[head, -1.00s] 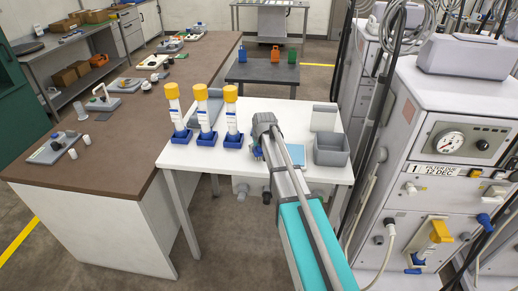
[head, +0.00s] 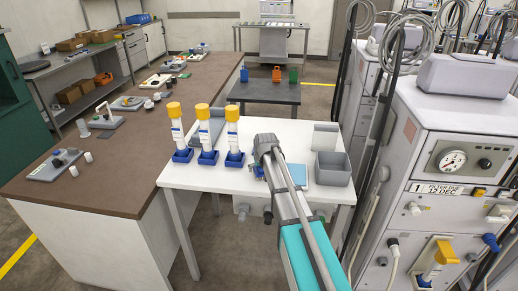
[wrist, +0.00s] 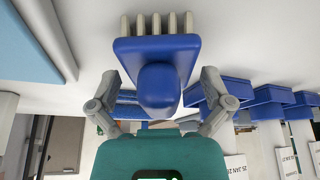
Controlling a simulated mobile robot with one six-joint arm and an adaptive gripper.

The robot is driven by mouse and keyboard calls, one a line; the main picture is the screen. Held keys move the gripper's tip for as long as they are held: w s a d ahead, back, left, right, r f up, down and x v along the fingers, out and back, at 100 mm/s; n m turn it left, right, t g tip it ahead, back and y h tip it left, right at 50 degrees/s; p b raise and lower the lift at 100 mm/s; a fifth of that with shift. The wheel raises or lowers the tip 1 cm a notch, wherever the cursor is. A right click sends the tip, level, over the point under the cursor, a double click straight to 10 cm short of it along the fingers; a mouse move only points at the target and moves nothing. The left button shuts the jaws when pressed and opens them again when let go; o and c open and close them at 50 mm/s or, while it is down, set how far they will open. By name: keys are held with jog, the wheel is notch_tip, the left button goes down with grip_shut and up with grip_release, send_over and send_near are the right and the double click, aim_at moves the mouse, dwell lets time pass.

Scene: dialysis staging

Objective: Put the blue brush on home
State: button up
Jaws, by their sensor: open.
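The blue brush (wrist: 155,55) has pale bristles and a rounded blue knob. In the wrist view it sits right in front of my gripper (wrist: 158,92), with the knob between the two spread fingers. The fingers stand apart from it on both sides. In the head view my gripper (head: 264,168) is low over the white table, and my arm hides most of the brush. A light blue flat pad (head: 301,175) lies just right of my gripper; part of it shows in the wrist view (wrist: 30,40). I cannot tell which place is home.
Several yellow-capped tubes in blue holders (head: 204,158) stand left on the white table (head: 200,180). A grey bin (head: 333,170) and a grey upright panel (head: 325,138) are at the right. A large machine (head: 460,130) stands to the right, a brown counter (head: 120,145) to the left.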

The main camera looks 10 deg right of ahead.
jog(key=shift+r, duration=0.15)
notch_tip(320, 180, up, 8)
jog(key=p, duration=0.8)
jog(key=w+r+m+t+b, duration=0.1)
jog(key=w+r+t+b, duration=0.2)
jog(key=w+r+t, duration=0.7)
jog(key=shift+w+a+r+t, duration=0.2)
jog(key=shift+a+r+t, duration=0.05)
jog(key=shift+r+t, duration=1.45)
jog(key=shift+r, duration=0.3)
jog(key=shift+s+a+r+t+b, duration=0.1)
jog(key=shift+s+r+t+b, duration=0.2)
jog(key=shift+r+t, duration=0.55)
jog(key=shift+s+d+r+t+b, duration=0.1)
jog(key=shift+s+r+t+b, duration=0.15)
jog(key=shift+r+t, duration=0.6)
jog(key=shift+s+a+r+t+b, duration=0.15)
jog(key=shift+s+r+t, duration=0.35)
jog(key=shift+r, duration=0.6)
